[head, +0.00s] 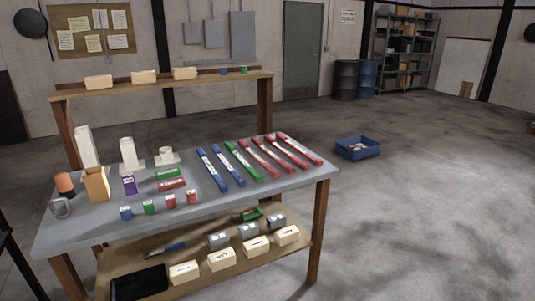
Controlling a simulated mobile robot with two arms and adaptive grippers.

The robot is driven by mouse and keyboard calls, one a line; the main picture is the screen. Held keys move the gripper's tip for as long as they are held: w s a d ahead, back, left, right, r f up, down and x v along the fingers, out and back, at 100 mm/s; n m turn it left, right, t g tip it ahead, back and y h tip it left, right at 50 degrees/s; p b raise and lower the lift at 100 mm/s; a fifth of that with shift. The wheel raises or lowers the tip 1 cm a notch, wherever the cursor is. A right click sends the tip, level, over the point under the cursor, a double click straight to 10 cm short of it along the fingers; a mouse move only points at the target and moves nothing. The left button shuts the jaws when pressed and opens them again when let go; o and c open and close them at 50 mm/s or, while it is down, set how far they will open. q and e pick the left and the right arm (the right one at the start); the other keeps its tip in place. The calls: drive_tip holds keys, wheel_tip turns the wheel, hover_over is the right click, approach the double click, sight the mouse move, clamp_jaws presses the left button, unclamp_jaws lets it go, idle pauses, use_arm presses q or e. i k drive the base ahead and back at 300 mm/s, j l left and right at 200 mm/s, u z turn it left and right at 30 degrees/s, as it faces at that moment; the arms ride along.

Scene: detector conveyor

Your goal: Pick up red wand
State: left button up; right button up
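Two blue wands (212,169) lie to the left of the green one. All the wands have pale labels. Neither of my grippers is in view.
White devices (129,152), a cardboard box (96,184) and small coloured blocks (169,201) occupy the bench's left half. Its lower shelf (205,284) holds several cartons and a black tray. A blue bin (357,148) sits on the floor behind right. Floor right of the bench is open.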

sight(290, 169)
drive_tip(key=z, duration=3.95)
drive_tip(key=u, duration=3.95)
drive_tip(key=i+l+z, duration=0.1)
drive_tip(key=i+z, duration=0.15)
drive_tip(key=i, duration=0.3)
drive_tip(key=i+z, duration=0.25)
drive_tip(key=i, duration=0.3)
